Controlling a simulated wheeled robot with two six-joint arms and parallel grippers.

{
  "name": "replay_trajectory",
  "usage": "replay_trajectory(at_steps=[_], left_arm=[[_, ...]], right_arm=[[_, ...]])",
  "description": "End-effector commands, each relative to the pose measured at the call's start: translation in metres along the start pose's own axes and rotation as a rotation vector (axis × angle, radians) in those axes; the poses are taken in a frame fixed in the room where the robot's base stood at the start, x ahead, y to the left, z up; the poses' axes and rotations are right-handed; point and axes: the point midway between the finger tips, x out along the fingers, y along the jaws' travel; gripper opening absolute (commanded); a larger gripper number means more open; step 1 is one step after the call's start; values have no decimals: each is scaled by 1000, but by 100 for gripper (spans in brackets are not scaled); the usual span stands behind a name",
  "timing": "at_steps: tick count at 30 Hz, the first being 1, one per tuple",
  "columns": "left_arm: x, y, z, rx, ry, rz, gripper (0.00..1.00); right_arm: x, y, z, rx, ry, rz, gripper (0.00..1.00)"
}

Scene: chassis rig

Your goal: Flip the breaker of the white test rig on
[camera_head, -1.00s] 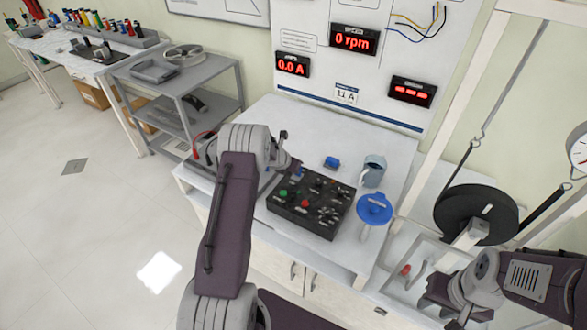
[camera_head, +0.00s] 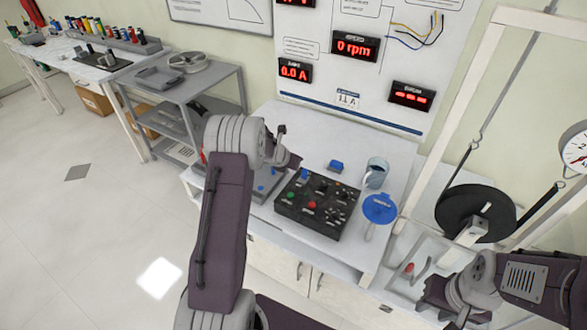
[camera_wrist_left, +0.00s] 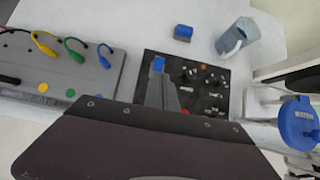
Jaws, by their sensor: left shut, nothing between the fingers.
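The white test rig is a white bench (camera_head: 345,130) with an upright panel (camera_head: 318,70) behind it. On it sits a black control box (camera_head: 316,203) with green and red buttons, black knobs and a blue piece (camera_head: 304,175) at its upper left, perhaps the breaker lever; its position is unclear. In the left wrist view my left gripper (camera_wrist_left: 162,78) is shut and empty, its grey fingertips just below this blue piece (camera_wrist_left: 158,64); I cannot tell if they touch. In the head view my left wrist hides the fingertips. My right gripper (camera_head: 440,295) is at lower right, away from the box.
A blue block (camera_head: 336,166), a grey-blue mug (camera_head: 377,172) and a blue-topped item (camera_head: 379,208) stand near the box. A grey unit with coloured leads (camera_wrist_left: 70,65) lies left of it. A black disc (camera_head: 476,211) hangs in a frame at right.

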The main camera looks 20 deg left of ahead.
Motion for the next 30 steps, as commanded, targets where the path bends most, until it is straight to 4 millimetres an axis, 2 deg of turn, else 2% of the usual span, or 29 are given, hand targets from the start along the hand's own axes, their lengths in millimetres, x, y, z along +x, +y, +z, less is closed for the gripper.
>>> replay_trajectory(at_steps=[1,3,7,23,25,28,29,30], left_arm=[[-12,0,5,-1,-2,1,0],[-21,0,8,-1,-1,1,0],[-31,1,11,-2,0,1,0],[-33,0,11,-1,0,0,0],[-32,-6,14,8,-2,-6,0],[-45,-24,41,51,-48,-18,0],[-53,-34,52,69,-66,-24,0],[-66,-51,64,83,-89,-38,0]], right_arm=[[-5,0,-1,0,0,0,36],[-8,0,-1,0,0,0,36],[-10,0,-1,0,0,0,36],[-10,0,-1,0,0,0,36],[-10,0,-1,0,0,0,36],[-10,0,-1,0,0,0,36],[-10,0,-1,0,0,0,36],[-10,0,-1,0,0,0,36]])
